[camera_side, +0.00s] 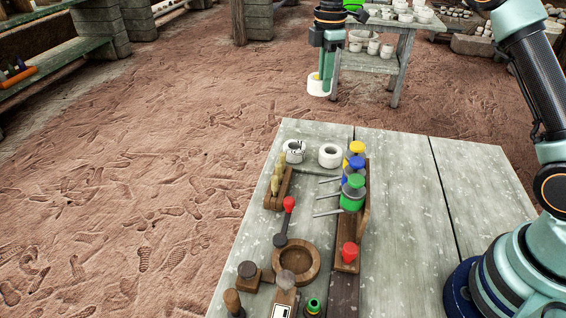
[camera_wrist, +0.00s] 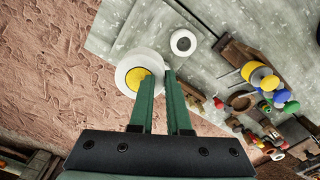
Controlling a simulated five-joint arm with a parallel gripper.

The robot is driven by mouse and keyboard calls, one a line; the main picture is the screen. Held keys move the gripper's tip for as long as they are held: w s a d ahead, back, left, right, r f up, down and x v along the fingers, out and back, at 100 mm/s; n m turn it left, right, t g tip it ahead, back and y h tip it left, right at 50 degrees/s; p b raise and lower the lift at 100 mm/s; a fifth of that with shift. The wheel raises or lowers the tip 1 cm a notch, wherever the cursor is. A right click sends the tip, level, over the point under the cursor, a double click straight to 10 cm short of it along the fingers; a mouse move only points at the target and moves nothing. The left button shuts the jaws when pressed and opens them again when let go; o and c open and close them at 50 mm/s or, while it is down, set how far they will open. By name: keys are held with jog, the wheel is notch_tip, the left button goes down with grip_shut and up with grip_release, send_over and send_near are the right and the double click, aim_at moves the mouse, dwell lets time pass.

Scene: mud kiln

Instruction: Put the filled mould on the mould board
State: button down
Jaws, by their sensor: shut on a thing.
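The filled mould is a thick white ring with a yellow filling. It shows at the top of the side view (camera_side: 316,87) and near the middle of the wrist view (camera_wrist: 126,77). My gripper (camera_side: 324,74) is shut on its wall and holds it in the air beyond the table's far end. In the wrist view my fingertips (camera_wrist: 160,76) are at the ring's right side. Two other white rings, one left (camera_side: 293,156) and one right (camera_side: 330,156), stand on the table. I cannot tell which piece is the mould board.
The grey plank table (camera_side: 410,185) is bare on its right half. A rack (camera_side: 364,215) holds blue, yellow and green topped tools. A red-handled tool (camera_side: 284,222), a round wooden dish (camera_side: 296,263) and stamps crowd the near left. A bench (camera_side: 372,61) with white pots stands behind.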

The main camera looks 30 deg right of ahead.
notch_tip(320, 180, down, 16)
jog(key=shift+f, duration=0.25)
dwell(0.3)
jog(key=shift+f, duration=0.15)
jog(key=c, duration=1.2)
grip_release()
jog(key=shift+o, duration=0.2)
